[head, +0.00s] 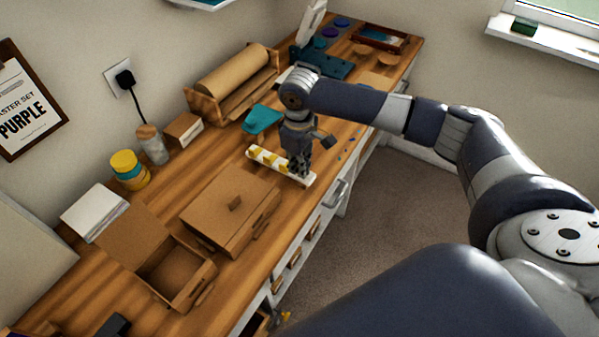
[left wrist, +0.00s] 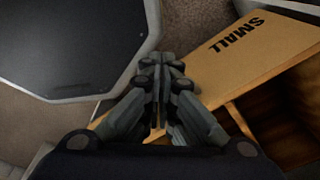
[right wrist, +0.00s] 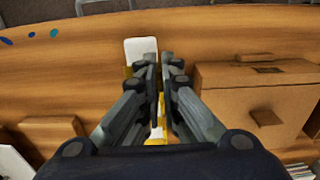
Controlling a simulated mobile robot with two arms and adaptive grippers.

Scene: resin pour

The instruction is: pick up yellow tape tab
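A white strip (head: 267,157) carrying several yellow tape tabs (head: 256,152) lies on the wooden bench near its front edge. My right gripper (head: 300,172) points down over the right end of the strip. In the right wrist view, its fingers (right wrist: 160,58) are close together over the strip (right wrist: 140,48), with yellow showing beside and between them. I cannot see a tab held between the fingertips. The left gripper is not clearly seen in the head view.
A closed cardboard box (head: 231,212) stands left of the strip, and an open one (head: 200,285) is nearer. Yellow and blue tape rolls (head: 126,165), a jar (head: 152,146) and a paper roll holder (head: 232,82) line the back. A teal item (head: 262,118) lies behind the strip.

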